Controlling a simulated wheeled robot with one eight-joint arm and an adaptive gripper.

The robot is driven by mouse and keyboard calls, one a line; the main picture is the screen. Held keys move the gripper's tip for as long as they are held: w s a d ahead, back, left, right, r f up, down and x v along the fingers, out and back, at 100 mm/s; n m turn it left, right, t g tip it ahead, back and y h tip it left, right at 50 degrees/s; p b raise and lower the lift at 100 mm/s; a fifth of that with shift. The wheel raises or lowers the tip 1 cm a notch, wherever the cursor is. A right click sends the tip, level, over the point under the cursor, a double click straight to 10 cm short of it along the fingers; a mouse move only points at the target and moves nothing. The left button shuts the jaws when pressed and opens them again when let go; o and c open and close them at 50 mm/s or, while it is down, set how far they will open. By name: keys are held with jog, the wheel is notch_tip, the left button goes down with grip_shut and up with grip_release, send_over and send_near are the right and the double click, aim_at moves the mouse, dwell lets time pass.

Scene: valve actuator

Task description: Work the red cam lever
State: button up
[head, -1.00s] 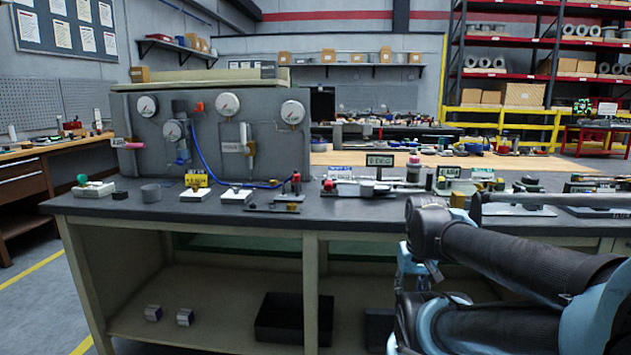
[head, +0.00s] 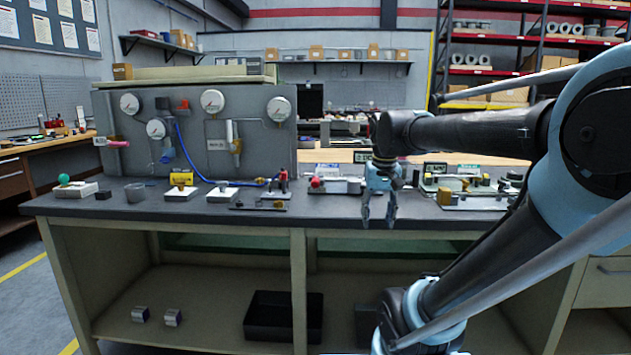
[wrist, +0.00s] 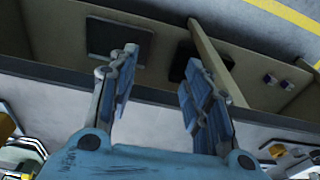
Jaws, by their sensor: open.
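My gripper (head: 378,221) hangs fingers-down in front of the bench's front edge, right of centre in the head view. In the wrist view my gripper (wrist: 162,55) shows two blue fingers spread apart with nothing between them. The red cam lever cannot be picked out for certain. Candidates on the bench are a red-knobbed part (head: 315,182) just left of my gripper and a small red-topped fitting (head: 283,177) further left. A red handle (head: 183,104) also sits on the gauge panel. My gripper touches none of these.
The dark bench top (head: 150,205) carries several small fixtures along its length. The grey gauge panel (head: 255,152) stands at its back left. A black bin (head: 283,312) lies on the lower shelf. Open space lies before the bench's left front.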

jog(key=w+a+r, duration=0.7)
jog(key=w+r, duration=0.5)
jog(key=r, duration=0.1)
notch_tip(320, 180, up, 8)
jog(key=g, duration=0.2)
send_over(316, 178)
jog(key=f, duration=1.6)
jog(key=shift+s+f, duration=0.25)
jog(key=shift+c, duration=0.6)
grip_shut()
